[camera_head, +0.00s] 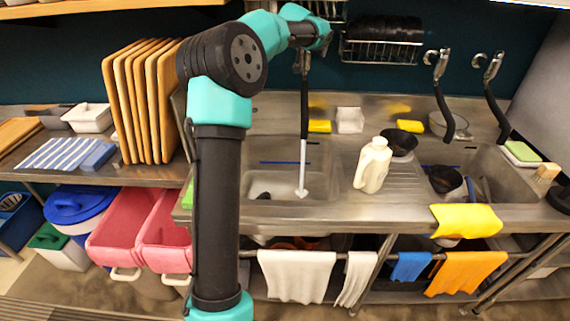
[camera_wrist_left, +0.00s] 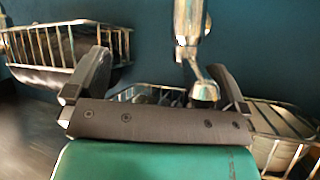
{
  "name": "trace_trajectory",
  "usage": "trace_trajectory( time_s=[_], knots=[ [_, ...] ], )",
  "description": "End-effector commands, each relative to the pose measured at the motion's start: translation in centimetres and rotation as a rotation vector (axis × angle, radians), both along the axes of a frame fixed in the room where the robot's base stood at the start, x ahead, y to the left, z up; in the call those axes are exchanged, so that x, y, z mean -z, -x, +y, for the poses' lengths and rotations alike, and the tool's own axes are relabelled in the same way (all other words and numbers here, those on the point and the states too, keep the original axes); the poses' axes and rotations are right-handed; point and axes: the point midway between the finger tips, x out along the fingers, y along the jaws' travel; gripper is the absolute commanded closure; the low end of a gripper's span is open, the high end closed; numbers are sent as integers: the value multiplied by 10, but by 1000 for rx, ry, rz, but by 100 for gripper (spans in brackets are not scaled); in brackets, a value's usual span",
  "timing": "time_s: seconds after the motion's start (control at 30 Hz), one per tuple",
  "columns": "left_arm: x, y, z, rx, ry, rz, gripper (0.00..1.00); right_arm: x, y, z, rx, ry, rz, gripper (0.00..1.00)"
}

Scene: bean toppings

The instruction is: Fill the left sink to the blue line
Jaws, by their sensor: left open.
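The left sink (camera_head: 328,172) is a steel basin with a blue line (camera_head: 285,162) on its far inner wall. A white stream of water (camera_head: 303,165) falls from the dark hose (camera_head: 304,110) of the left tap into the basin. Pale water shows at the bottom, below the blue line. My left gripper (camera_head: 304,48) is high at the back wall by the left tap. In the left wrist view its jaws (camera_wrist_left: 160,68) are open, and the chrome tap (camera_wrist_left: 192,50) shows between them, nearer one finger. Contact cannot be told. My right gripper is not in view.
A white jug (camera_head: 373,166) stands on the drainboard between the sinks. The right sink (camera_head: 500,175) holds a dark pan (camera_head: 444,179). Wire racks (camera_head: 380,52) hang on the back wall. Wooden boards (camera_head: 140,100) stand upright left of my arm. Yellow sponges lie behind the sinks.

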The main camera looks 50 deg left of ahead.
Motion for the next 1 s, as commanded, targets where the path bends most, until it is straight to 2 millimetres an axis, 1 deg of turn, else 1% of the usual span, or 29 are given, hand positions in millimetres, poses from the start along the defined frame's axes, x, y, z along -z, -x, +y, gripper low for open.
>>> trace_trajectory(
  time_s=[0.6, 1.0],
  knots=[
    [1, -18, -28, 1, 1, 1, 0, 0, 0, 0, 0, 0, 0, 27],
    [0, -19, -30, 0, 0, 0, 0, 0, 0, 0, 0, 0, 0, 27]
  ],
)
